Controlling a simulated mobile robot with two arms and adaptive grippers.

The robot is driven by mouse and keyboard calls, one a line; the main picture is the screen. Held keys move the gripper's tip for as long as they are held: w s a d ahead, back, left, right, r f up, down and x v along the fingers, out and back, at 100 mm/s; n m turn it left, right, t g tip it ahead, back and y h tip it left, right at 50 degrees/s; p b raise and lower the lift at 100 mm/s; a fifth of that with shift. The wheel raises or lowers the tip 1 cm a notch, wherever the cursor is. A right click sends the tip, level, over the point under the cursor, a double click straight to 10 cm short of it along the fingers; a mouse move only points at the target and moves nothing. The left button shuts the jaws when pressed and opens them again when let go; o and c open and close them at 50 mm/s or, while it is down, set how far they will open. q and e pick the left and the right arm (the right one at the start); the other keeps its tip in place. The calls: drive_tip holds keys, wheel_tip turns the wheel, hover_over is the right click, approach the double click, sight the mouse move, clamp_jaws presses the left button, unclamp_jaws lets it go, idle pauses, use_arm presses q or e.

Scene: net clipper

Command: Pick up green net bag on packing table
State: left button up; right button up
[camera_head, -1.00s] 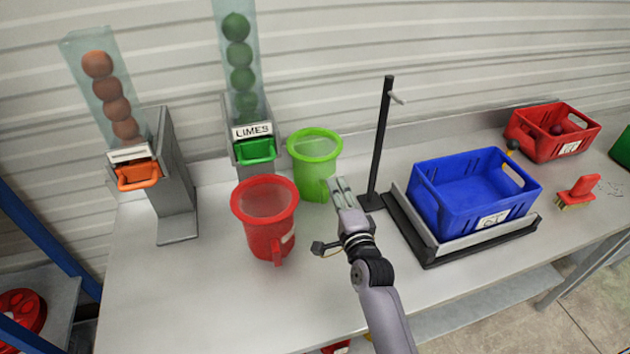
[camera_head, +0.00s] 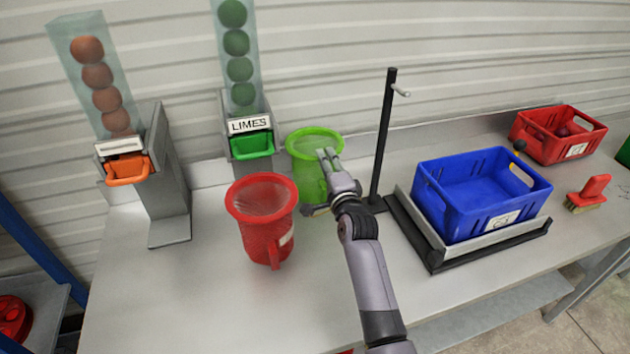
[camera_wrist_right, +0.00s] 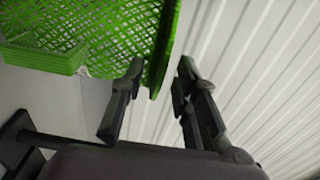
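The green net bag (camera_head: 307,178) stands upright on the packing table (camera_head: 205,285), mouth up, like a tapered mesh bucket. It fills the upper left of the right wrist view (camera_wrist_right: 110,30). My right gripper (camera_head: 328,157) is at the bag's right front side, near its rim, and hides part of it. In the right wrist view the two fingers (camera_wrist_right: 161,70) are apart, with the bag's rim edge reaching between their tips. I cannot tell whether they touch it. My left gripper is not in view.
A red net bag (camera_head: 262,225) stands just left of the green one. Behind are the limes dispenser (camera_head: 250,145) and an orange-handled dispenser (camera_head: 165,190). A dark post (camera_head: 385,140) and a blue crate (camera_head: 465,215) on a scale stand to the right. The table's front left is clear.

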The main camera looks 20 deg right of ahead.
drive_tip(key=shift+s, duration=0.1)
drive_tip(key=shift+c, duration=0.6)
clamp_jaws()
drive_tip(key=shift+r, duration=0.1)
